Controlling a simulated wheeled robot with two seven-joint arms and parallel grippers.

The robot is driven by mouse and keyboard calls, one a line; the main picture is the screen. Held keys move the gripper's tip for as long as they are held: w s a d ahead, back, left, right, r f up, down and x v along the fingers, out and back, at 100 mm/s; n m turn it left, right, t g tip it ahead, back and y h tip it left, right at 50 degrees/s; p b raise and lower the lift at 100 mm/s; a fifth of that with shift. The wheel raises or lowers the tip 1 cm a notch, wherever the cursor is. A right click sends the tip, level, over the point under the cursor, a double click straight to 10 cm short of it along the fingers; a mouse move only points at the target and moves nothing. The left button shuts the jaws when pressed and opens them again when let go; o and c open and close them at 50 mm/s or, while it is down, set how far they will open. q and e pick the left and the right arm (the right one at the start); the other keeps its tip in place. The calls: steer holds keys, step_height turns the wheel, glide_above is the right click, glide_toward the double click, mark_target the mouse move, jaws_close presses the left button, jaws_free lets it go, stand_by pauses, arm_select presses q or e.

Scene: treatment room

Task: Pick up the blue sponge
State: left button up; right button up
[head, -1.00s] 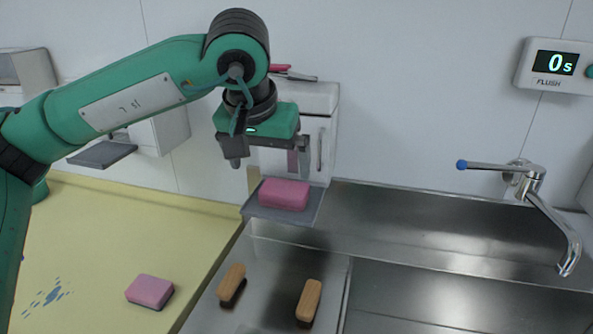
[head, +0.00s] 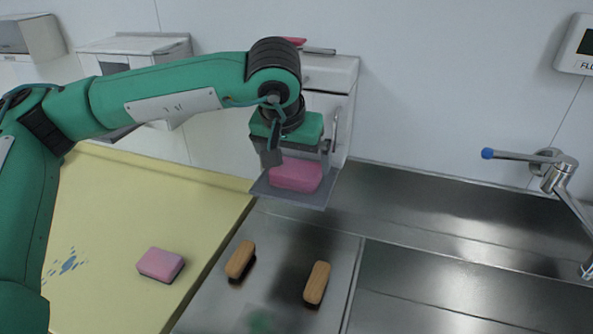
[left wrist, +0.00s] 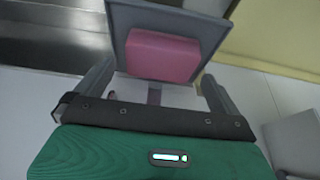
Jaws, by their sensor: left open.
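No blue sponge shows; the sponges in view are pink. One pink sponge (head: 297,176) lies on a small grey tray (head: 262,190) at the wall dispenser; it also shows in the left wrist view (left wrist: 162,56). My left gripper (head: 298,163) is open, right by this sponge, with one finger toward each side of it. In the left wrist view the sponge is ahead of the fingers, and I cannot tell whether they touch it. Another pink sponge (head: 161,264) lies on the yellow counter (head: 110,215). My right gripper is not in view.
Two wooden-backed brushes (head: 240,259) (head: 317,283) lie on the metal sink surface (head: 280,250). A tap (head: 550,165) with a blue-tipped lever is at the right. The white dispenser (head: 335,75) stands behind my gripper. A blue splatter (head: 66,262) marks the counter.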

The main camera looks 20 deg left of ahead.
mark_target(295, 169)
arm_select(q)
steer(key=p+x, duration=0.1)
steer(key=x, duration=0.3)
steer(key=shift+a+f, duration=0.1)
steer(key=shift+s, duration=0.1)
steer(key=c, duration=0.9)
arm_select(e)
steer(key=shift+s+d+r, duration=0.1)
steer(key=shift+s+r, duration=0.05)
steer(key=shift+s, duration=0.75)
arm_select(q)
steer(key=shift+o, duration=0.2)
steer(key=shift+r+b, duration=0.4)
steer(key=shift+r, duration=0.2)
steer(key=s+b, duration=0.4)
steer(key=s, duration=1.4)
steer(key=shift+a+r, duration=0.2)
steer(key=shift+a, duration=0.1)
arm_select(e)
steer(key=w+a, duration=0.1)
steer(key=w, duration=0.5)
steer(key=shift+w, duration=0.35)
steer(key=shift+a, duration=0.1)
